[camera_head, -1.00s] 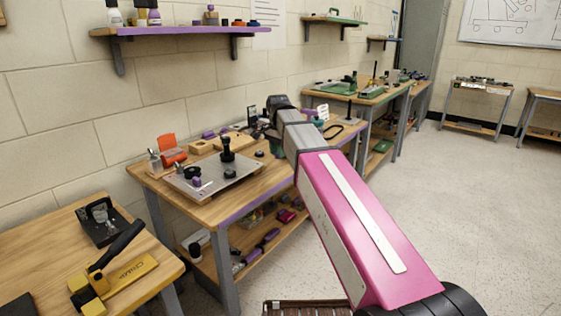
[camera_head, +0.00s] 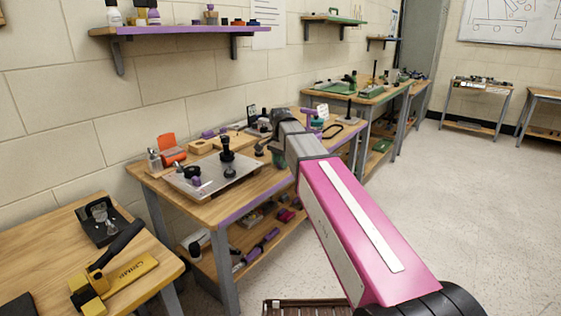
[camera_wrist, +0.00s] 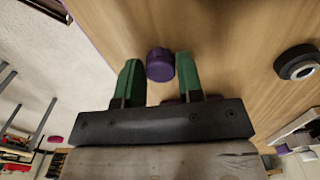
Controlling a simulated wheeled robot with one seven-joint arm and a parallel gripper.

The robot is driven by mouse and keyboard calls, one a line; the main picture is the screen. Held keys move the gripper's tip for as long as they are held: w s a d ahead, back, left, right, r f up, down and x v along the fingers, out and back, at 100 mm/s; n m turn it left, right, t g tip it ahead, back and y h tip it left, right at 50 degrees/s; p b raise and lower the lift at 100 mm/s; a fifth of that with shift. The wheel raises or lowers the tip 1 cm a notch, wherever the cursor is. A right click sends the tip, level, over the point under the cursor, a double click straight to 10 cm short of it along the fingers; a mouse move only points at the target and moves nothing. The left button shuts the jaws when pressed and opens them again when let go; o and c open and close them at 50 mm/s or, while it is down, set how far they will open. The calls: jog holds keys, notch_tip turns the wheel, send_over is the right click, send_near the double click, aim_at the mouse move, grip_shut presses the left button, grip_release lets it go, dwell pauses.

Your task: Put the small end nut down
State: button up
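My gripper (camera_wrist: 158,75) has two green fingers, seen in the wrist view above the wooden bench top. A short purple round piece, which I take for the small end nut (camera_wrist: 160,64), sits between the fingertips and appears to touch both. Whether its far side is clear of the bench or on it is hard to tell. In the head view my gripper (camera_head: 274,152) is over the right part of the middle bench (camera_head: 240,204), and the nut cannot be made out there.
A black ring-shaped part (camera_wrist: 298,66) stands on the wood to the right in the wrist view. A metal plate (camera_head: 237,186) with a black upright post (camera_head: 228,160) lies left of my gripper. An orange open box (camera_head: 170,150) is at the back left. Bare wood surrounds the fingertips.

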jog(key=shift+o, duration=1.3)
notch_tip(320, 180, up, 12)
jog(key=shift+r, duration=0.15)
